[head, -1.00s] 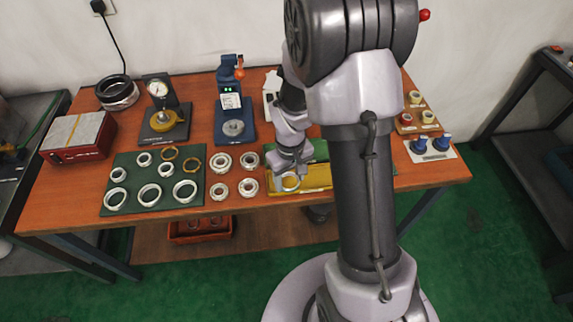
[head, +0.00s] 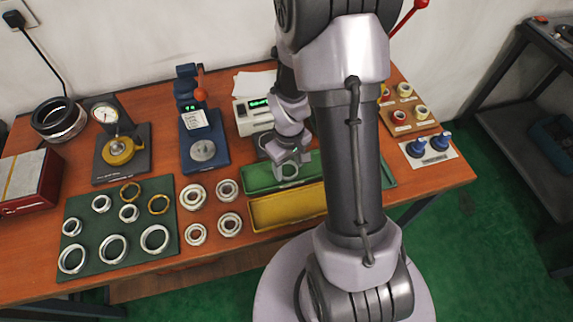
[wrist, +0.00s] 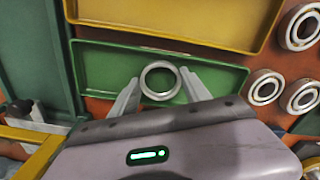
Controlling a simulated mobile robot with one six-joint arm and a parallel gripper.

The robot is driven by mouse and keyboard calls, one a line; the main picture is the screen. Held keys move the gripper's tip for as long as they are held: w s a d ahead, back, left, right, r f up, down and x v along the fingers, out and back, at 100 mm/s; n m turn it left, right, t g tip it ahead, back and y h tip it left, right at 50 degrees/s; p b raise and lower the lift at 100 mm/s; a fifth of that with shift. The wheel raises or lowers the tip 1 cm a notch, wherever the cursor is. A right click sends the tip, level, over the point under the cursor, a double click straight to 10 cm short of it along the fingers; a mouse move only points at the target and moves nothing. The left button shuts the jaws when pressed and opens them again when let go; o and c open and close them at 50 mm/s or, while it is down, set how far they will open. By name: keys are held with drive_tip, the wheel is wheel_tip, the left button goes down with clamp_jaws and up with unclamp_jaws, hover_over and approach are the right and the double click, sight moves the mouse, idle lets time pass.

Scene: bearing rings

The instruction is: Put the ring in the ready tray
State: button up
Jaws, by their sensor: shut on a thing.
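A silver ring (head: 289,171) is held between the fingertips of my gripper (head: 291,165). The gripper is shut on it, over the green tray (head: 256,181). In the wrist view the ring (wrist: 160,80) lies flat between the two fingers (wrist: 160,90), with the green tray (wrist: 215,75) around it in the picture. I cannot tell whether the ring touches the tray floor. The tray shows no other ring. The part of the tray to the right is hidden behind my arm in the head view. No label marking a ready tray is readable.
An empty yellow tray (head: 285,211) lies in front of the green one. Bearings (head: 230,223) stand close to its left. A dark green mat (head: 138,253) holds several rings. A device with a green display (head: 244,117) stands behind the green tray.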

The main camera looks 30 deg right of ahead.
drive_tip(key=shift+s+f, duration=0.1)
drive_tip(key=o, duration=1.6)
drive_tip(key=shift+o, duration=0.2)
wheel_tip(320, 180, up, 12)
drive_tip(key=p, duration=0.6)
wheel_tip(320, 180, up, 9)
drive_tip(key=m+t, duration=0.2)
hover_over(289, 170)
drive_tip(key=a, duration=0.4)
drive_tip(key=s+a+r+m+t+y, duration=0.2)
drive_tip(key=s+a+r+m+t, duration=0.1)
drive_tip(key=s+a+r, duration=0.7)
wheel_tip(289, 170, up, 3)
drive_tip(key=shift+s+a+r+m+t, duration=0.15)
drive_tip(key=shift+s+a+m+t, duration=0.15)
drive_tip(key=shift+s+a+t, duration=0.1)
